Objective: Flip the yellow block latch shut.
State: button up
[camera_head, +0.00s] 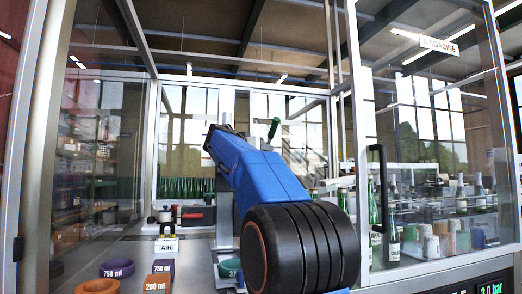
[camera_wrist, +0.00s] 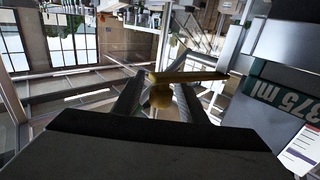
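A yellow latch (camera_wrist: 190,76) shows in the wrist view as a flat bar pointing right with a rounded knob below its left end. My gripper (camera_wrist: 158,88) has two dark fingers set apart, one on each side of the knob. The bar crosses in front of or just beyond the fingertips. I cannot tell whether either finger touches the latch. In the head view my blue and black arm hides the gripper, and I cannot make out the latch there.
A block marked 375 ml (camera_wrist: 276,92) stands close on the right in the wrist view. Green bottles (camera_head: 393,238) stand right, behind a glass door with a black handle (camera_head: 377,188).

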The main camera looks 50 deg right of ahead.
grip_shut()
